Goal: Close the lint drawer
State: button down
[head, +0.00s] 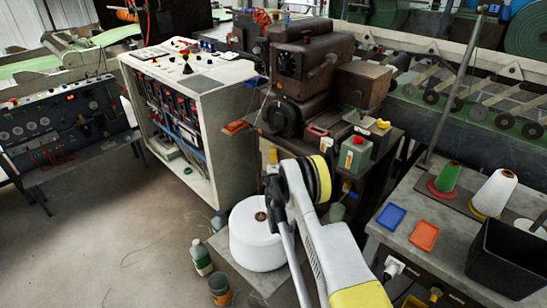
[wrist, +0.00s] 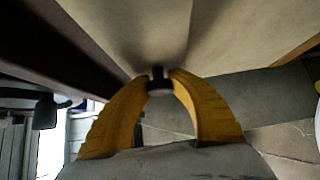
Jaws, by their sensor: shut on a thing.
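In the wrist view, the two curved yellow fingers of my gripper (wrist: 160,84) close in on a small dark knob (wrist: 157,73). The gripper is shut on this knob, with its fingertips at the knob's sides. A plain beige surface (wrist: 235,35) fills the top of the view behind the knob. It looks like part of the lint drawer, but I cannot tell how far the drawer stands out. In the head view, my arm reaches toward the bench under the brown machine (head: 310,60). The arm hides the drawer there, and the fingers do not show clearly.
A large white spool (head: 255,240) stands beside my arm, with a bottle (head: 201,257) and a can (head: 220,290) to its left. A grey table (head: 385,245) with cones, coloured trays and a black bin (head: 505,258) is at the right. The floor at left is open.

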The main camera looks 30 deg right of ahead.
jog(key=shift+d, duration=0.1)
jog(key=c, duration=1.1)
grip_release()
jog(key=shift+s, duration=0.1)
jog(key=shift+s, duration=0.1)
jog(key=v, duration=0.7)
jog(key=shift+s, duration=0.1)
